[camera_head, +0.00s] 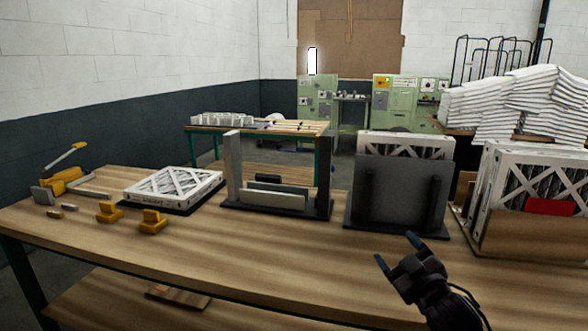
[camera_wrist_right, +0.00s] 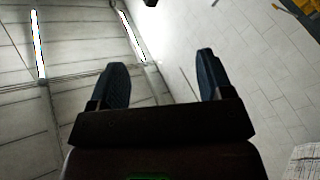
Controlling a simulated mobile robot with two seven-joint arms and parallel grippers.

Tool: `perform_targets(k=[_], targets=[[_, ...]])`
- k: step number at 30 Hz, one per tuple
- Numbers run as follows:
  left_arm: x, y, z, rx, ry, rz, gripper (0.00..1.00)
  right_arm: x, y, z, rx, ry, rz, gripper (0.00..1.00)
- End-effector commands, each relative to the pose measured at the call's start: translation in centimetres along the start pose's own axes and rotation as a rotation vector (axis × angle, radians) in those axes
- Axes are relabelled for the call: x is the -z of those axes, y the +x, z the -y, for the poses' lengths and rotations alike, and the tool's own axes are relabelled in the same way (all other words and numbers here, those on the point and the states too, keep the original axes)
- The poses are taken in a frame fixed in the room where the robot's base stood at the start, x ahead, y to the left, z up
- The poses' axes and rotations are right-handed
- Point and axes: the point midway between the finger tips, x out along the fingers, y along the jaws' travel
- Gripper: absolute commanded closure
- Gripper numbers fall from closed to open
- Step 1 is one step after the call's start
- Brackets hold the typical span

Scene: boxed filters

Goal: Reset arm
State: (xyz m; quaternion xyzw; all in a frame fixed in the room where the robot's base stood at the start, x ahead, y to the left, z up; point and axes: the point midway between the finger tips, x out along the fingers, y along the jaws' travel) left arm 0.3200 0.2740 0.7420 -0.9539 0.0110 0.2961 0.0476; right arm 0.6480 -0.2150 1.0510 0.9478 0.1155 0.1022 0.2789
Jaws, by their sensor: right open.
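My right gripper (camera_head: 396,252) is open and empty above the front right of the wooden workbench (camera_head: 250,262), in front of the black holder. In the right wrist view its two dark blue fingers (camera_wrist_right: 160,85) stand apart with nothing between them; behind them are the white wall and ceiling lights. My left gripper is in neither view. A white-framed filter (camera_head: 172,185) lies flat on a black base at the left of the bench. Another filter (camera_head: 405,146) stands upright in the black holder (camera_head: 400,190). Several filters (camera_head: 490,185) stand in an open cardboard box (camera_head: 525,235) at the right.
A grey and black fixture (camera_head: 278,195) stands mid-bench. Yellow clamps (camera_head: 152,222) and a yellow tool (camera_head: 66,180) sit at the left. A second table (camera_head: 258,128), green machines (camera_head: 318,105) and a pile of white filters (camera_head: 520,105) are behind. The bench's front middle is clear.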

Motion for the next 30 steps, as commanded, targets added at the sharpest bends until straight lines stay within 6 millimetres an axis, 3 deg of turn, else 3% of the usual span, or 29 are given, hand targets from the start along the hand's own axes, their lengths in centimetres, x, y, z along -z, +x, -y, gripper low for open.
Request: perform_targets(k=[1,6,14,18,24,30], targets=[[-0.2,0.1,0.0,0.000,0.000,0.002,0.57,-2.1,-1.8,1.5,0.009,0.053,0.053,0.27],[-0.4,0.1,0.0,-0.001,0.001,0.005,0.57,-7.3,-7.4,5.4,0.026,0.198,0.200,0.27],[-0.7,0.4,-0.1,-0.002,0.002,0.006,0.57,-13.2,-16.6,10.2,0.016,0.366,0.385,0.27],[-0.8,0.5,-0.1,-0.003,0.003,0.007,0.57,-16.2,-22.5,12.8,-0.002,0.434,0.506,0.27],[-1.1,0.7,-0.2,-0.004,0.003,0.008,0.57,-19.6,-31.0,16.4,-0.020,0.507,0.682,0.27],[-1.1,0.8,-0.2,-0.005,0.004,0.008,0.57,-20.9,-36.0,18.2,-0.020,0.532,0.781,0.27]])
